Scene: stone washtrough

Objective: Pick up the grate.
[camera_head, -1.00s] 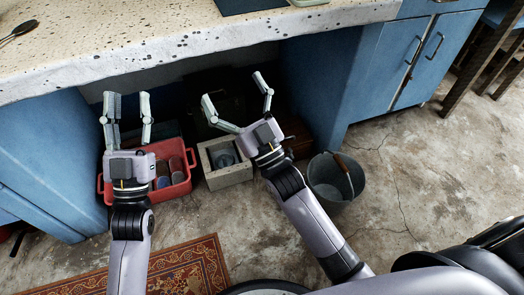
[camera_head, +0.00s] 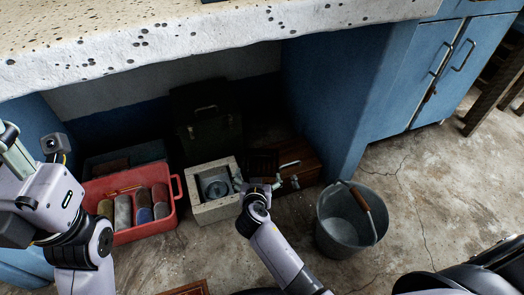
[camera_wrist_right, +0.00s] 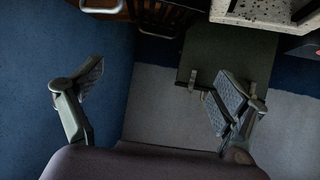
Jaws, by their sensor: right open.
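A dark slatted piece, which looks like the grate (camera_head: 262,162), stands in the shadow under the counter, between the green box and the wooden box. Its slats also show at the top edge of the right wrist view (camera_wrist_right: 160,14). My right gripper (camera_head: 260,181) is in front of it, fingers spread and pointing under the counter. In the right wrist view the gripper (camera_wrist_right: 160,105) has wide-apart fingers with nothing between them. My left gripper (camera_head: 14,152) is cut off at the left edge; its opening cannot be judged. The grate's lower part is hard to make out.
A stone block (camera_head: 207,213) with a round recess stands just left of my right gripper. A red crate (camera_head: 127,236) with several rolls is further left. A green box (camera_head: 207,131) stands behind, a wooden box (camera_head: 300,163) and grey bucket (camera_head: 340,235) right. The counter (camera_head: 200,40) overhangs.

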